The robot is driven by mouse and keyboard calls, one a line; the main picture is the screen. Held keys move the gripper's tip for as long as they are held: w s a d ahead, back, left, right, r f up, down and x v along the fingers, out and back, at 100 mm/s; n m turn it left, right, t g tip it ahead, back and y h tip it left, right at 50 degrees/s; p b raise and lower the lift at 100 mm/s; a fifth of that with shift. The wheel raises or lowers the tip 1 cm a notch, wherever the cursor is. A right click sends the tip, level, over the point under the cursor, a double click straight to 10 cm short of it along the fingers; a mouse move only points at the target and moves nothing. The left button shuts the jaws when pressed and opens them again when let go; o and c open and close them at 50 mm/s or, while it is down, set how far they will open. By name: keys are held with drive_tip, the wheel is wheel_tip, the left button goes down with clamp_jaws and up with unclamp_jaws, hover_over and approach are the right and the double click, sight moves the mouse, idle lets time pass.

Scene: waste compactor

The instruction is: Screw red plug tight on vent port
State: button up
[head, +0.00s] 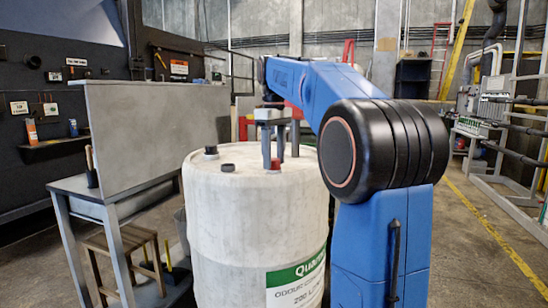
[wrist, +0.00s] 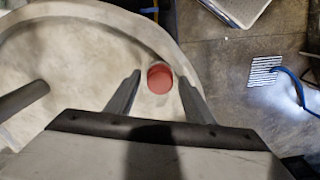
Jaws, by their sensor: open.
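In the wrist view the round red plug (wrist: 159,79) lies between the two fingers. My gripper (head: 274,152) points down over the drum top, and it also shows in the wrist view (wrist: 161,85). Its fingers are apart, with visible space on both sides of the plug. The vent port is not visible as a separate part; I cannot tell how the plug is seated.
Two dark caps, one black (head: 211,152) and one lower (head: 228,168), stand on the drum lid left of my gripper. A dark rod (wrist: 24,98) is at the wrist view's left. A metal table with a tall panel (head: 150,125) stands left of the drum. Open floor (head: 470,245) lies right.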

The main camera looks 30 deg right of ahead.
drive_tip(key=n, duration=0.6)
drive_tip(key=shift+n, duration=0.3)
drive_tip(key=c, duration=1.1)
drive_tip(key=shift+m, duration=3.3)
drive_tip(key=shift+c, duration=0.3)
drive_tip(key=o, duration=1.2)
drive_tip(key=shift+o, duration=0.2)
drive_tip(key=shift+c, duration=0.4)
drive_tip(key=shift+r, duration=3.5)
